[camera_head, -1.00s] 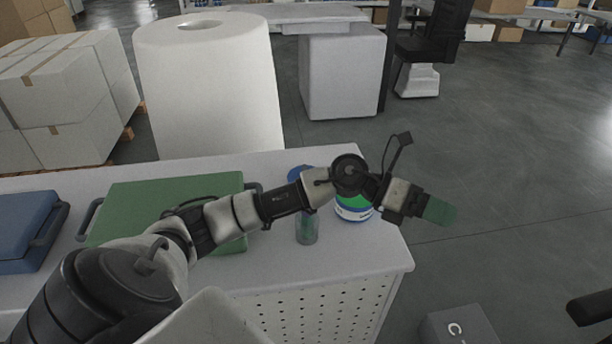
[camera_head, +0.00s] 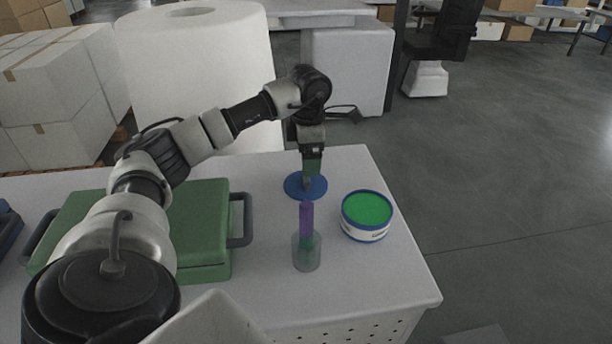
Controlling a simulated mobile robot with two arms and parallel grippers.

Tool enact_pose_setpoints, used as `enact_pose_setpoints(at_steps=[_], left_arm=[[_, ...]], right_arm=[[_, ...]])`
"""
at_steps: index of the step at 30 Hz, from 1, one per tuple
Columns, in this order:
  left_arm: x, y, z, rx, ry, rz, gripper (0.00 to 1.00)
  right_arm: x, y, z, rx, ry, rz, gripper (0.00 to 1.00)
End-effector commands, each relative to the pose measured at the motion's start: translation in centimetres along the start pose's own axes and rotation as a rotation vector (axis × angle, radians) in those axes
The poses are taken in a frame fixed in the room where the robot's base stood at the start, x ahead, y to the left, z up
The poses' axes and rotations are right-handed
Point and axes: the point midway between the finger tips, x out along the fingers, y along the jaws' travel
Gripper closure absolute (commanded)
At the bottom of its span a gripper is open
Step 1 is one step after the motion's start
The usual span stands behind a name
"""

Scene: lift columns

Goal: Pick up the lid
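The lid, a flat blue disc (camera_head: 293,187), lies on the white table behind the clear container. My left gripper (camera_head: 308,182) points straight down over the middle of the lid, with its fingertips at or just above it. The fingertips are small and partly hidden, so I cannot tell whether they are open or shut, or touching the lid. A round white tub (camera_head: 366,232) with a blue rim and green top surface stands to the right of the lid. My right gripper is not in view.
A clear cylinder (camera_head: 306,256) with a purple and green item in it stands in front of the lid. A green case (camera_head: 205,215) with dark handles lies to the left. A big white roll (camera_head: 195,75) stands behind the table (camera_head: 370,285).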

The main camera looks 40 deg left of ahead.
Motion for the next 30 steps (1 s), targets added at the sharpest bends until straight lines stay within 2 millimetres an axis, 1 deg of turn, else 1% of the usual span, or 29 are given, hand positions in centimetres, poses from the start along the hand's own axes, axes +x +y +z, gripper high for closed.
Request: enact_pose_setpoints(at_steps=[1,4,7,12,15,18,23,24,26,30], left_arm=[[0.5,0.0,0.0,0.000,0.001,0.000,0.11],[1.1,0.0,-0.1,0.000,0.000,0.000,0.11],[2.1,-0.1,-0.3,0.000,0.002,-0.001,0.11],[4.8,-0.1,-0.6,0.001,0.001,-0.003,0.11],[5.8,-0.1,-0.6,0.000,0.000,-0.002,0.11],[6.2,-0.1,-0.5,0.000,-0.002,0.000,0.11],[6.2,-0.1,-0.5,0.001,-0.003,0.000,0.11],[6.2,-0.1,-0.5,0.001,-0.003,0.000,0.12],[6.2,-0.1,-0.5,0.001,-0.003,0.000,0.21],[6.2,-0.1,-0.5,0.001,-0.003,0.000,0.43]], right_arm=[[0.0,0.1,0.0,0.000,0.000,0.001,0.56],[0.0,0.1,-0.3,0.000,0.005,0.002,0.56],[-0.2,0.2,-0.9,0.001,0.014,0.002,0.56],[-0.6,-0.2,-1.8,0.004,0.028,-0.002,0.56],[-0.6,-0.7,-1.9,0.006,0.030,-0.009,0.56],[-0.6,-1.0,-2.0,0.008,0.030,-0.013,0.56],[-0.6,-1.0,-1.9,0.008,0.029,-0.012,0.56],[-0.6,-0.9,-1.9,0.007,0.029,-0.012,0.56],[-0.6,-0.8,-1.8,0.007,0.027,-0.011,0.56],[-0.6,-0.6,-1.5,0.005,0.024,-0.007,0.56]])
